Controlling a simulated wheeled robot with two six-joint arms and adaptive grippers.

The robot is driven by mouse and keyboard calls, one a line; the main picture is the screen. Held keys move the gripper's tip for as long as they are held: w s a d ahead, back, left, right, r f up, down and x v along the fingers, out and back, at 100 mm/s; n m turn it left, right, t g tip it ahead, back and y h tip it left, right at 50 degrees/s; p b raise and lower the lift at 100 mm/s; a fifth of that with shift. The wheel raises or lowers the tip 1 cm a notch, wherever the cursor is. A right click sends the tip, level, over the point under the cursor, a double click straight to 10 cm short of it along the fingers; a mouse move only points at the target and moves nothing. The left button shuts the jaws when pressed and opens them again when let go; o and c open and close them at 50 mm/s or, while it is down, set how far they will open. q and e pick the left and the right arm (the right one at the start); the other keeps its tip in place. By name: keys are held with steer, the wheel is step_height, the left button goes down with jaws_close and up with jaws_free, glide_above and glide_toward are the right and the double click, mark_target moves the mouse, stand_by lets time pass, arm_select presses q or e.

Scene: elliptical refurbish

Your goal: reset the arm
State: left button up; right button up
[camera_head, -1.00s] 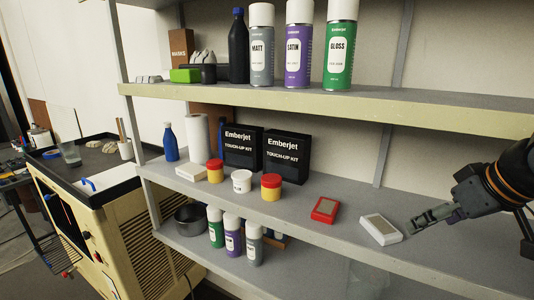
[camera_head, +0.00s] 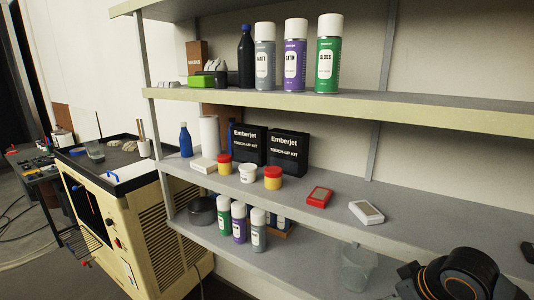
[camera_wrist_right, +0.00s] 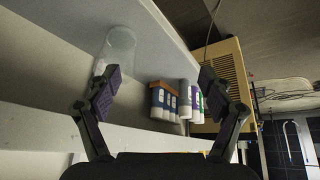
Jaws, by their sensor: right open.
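My right gripper (camera_wrist_right: 158,78) is open and empty in the right wrist view, its two dark fingers spread wide. A clear container (camera_wrist_right: 118,48) shows beyond its left finger, and several spray cans (camera_wrist_right: 185,98) show between the fingers, farther off. In the head view my right arm (camera_head: 458,275) is at the lower right, in front of the shelf, and its fingers are mostly cut off or hidden. A white-framed block (camera_head: 366,212) and a red-framed block (camera_head: 319,197) lie on the middle shelf, apart from the arm. My left gripper is not in view.
The middle shelf (camera_head: 285,215) also holds red-lidded jars (camera_head: 272,178), a white tub (camera_head: 248,173) and black Emberjet boxes (camera_head: 288,152). Large spray cans (camera_head: 328,55) stand on the upper shelf (camera_head: 430,108). A clear container (camera_head: 358,268) stands on the lower shelf. A cream cabinet (camera_head: 150,225) is at left.

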steer(key=s+a+f+m+g+h, duration=0.1)
steer(key=s+a+f+m, duration=0.1)
steer(key=s+f, duration=0.6)
steer(key=s+a+f+m+g+h, duration=0.1)
steer(key=s+a+f+m, duration=0.1)
steer(key=s+f, duration=0.55)
step_height(320, 180, down, 29)
steer(key=s+d+g, duration=0.2)
steer(key=d, duration=0.1)
arm_select(q)
steer(key=shift+s, duration=0.25)
arm_select(e)
steer(key=s+d+f, duration=0.1)
steer(key=s+f, duration=1.4)
steer(key=s, duration=0.3)
steer(key=shift+f+g+h, duration=0.3)
steer(key=shift+f, duration=0.1)
